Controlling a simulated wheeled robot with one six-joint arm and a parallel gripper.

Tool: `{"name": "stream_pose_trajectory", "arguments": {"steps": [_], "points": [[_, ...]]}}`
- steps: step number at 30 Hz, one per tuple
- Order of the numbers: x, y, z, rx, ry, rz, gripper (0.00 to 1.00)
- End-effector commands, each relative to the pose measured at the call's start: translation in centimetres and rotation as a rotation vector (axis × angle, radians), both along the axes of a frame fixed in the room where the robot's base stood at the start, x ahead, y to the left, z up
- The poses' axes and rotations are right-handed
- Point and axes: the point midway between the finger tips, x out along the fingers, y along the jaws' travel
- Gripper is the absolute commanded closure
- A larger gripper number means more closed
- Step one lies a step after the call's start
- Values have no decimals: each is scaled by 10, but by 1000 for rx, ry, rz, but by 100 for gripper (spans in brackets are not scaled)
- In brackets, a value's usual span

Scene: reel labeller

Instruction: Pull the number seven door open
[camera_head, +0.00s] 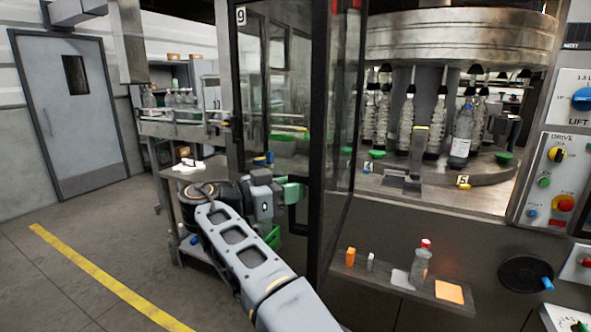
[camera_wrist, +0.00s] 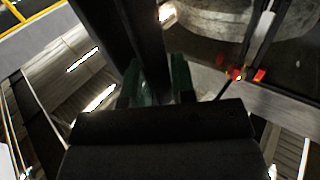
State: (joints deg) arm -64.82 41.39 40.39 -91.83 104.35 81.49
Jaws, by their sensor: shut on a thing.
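A glass door in a black frame (camera_head: 319,130) stands swung out from the machine, with the bottle carousel showing to its right. No seven can be read on it. Its dark handle (camera_head: 299,222) is on the left side of the frame. My gripper (camera_head: 295,192), with green fingers, is shut on the handle at the door's edge; the arm hides part of the area below. In the wrist view, the green fingers of my gripper (camera_wrist: 157,82) stand on either side of a dark upright bar (camera_wrist: 143,40). The grip point itself is mostly hidden by the gripper body.
Bottles (camera_head: 462,133) stand on the carousel at right. A shelf (camera_head: 388,283) with small items juts out below. A control panel (camera_head: 560,150) is at far right. Floor at left is clear around a yellow line (camera_head: 100,275).

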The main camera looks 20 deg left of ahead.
Motion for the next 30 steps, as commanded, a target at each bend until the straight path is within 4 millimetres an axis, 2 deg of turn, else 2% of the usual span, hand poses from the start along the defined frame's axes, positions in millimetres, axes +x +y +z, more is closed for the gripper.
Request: {"name": "stream_pose_trajectory", "arguments": {"steps": [1,20,21,24,30], "points": [[3,0,6,-4,-5,-11,100],[2,7,-2,-2,-6,-32,100],[2,7,-2,-2,-6,-32,75],[1,8,-2,-2,-6,-32,66],[1,8,-2,-2,-5,-31,66]]}}
